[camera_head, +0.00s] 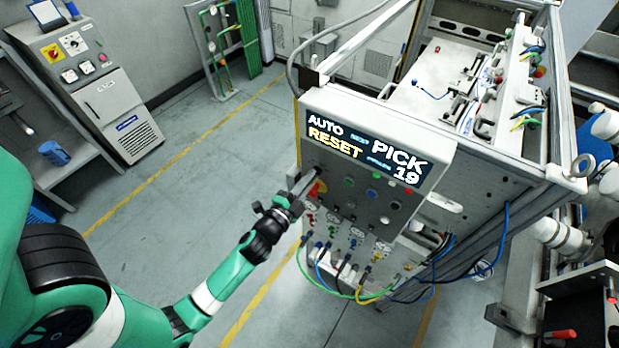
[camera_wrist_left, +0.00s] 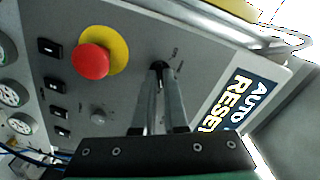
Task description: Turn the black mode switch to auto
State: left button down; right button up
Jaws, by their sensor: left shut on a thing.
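The control panel (camera_head: 345,215) faces my left arm, with a lit display (camera_head: 366,150) on top reading AUTO, RESET and PICK 19. My left gripper (camera_head: 308,182) reaches the panel's upper left part. In the left wrist view, its two fingers (camera_wrist_left: 161,80) are shut on the small black mode switch (camera_wrist_left: 158,66). The fingers hide most of the switch, so I cannot tell which way it points. Small marks (camera_wrist_left: 174,55) show beside it on the panel. My right gripper is in neither view.
A red mushroom button (camera_wrist_left: 90,61) on a yellow disc sits beside the fingers. Several black plates and gauges (camera_wrist_left: 10,93) lie farther left in that view. Cables (camera_head: 345,293) hang below the panel. Open floor (camera_head: 210,150) lies left of it.

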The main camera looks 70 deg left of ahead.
pick_arm(q)
jog(key=shift+m, duration=0.3)
jog(key=c, duration=1)
grip_release()
jog(key=shift+o, duration=0.2)
jog(key=b+v, duration=0.5)
jog(key=v, duration=0.6)
jog(key=shift+s+d, duration=0.2)
jog(key=shift+s, duration=0.05)
jog(key=shift+r, duration=0.15)
